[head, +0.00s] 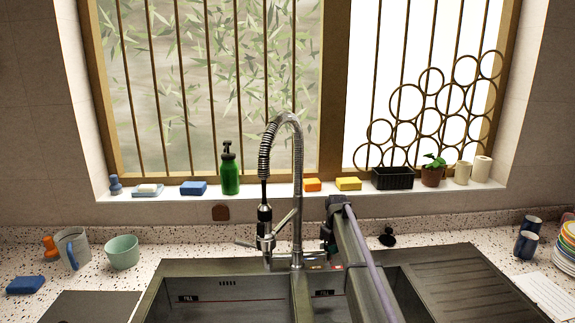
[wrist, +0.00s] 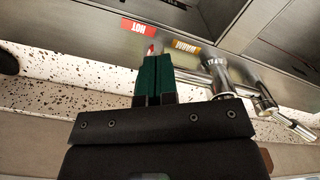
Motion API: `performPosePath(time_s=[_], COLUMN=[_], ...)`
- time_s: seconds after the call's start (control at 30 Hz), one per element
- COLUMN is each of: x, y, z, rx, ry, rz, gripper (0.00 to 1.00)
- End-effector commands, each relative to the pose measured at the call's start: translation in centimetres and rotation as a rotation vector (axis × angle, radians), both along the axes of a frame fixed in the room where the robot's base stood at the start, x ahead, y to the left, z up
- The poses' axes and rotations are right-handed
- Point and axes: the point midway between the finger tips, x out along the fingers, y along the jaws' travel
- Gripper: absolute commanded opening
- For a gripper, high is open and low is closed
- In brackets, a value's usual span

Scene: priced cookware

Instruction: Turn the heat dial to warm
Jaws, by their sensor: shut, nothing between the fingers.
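My gripper (wrist: 154,62) has dark green fingers, shut with nothing between them. In the head view it is a dark shape (head: 328,240) right of the faucet, low behind the sink. A red HOT label (wrist: 139,26) and an orange WARM label (wrist: 186,45) lie on the sink's rim; they show small in the head view, red (head: 338,266) and orange (head: 316,267). A small red-and-white piece (wrist: 150,49) shows just beyond the fingertips, near HOT. It may be the dial's pointer; the rest of the dial is hidden behind the fingers. Whether they touch it, I cannot tell.
The spring-necked faucet (head: 298,190) stands close to my gripper; its base (wrist: 222,80) is right of the fingers in the wrist view. The sink (head: 220,308) lies in front. A green bottle (head: 229,172) and sponges stand on the sill. Mugs (head: 526,244) and stacked plates are at right.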

Motion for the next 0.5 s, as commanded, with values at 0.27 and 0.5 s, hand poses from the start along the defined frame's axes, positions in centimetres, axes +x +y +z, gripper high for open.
performPosePath(time_s=[0.27, 0.5], x=[0.36, 0.64], y=[0.07, 0.12], z=[-0.01, -0.01], rx=[0.000, 0.000], ry=[0.000, 0.000], rz=[0.000, 0.000], gripper=[0.00, 0.00])
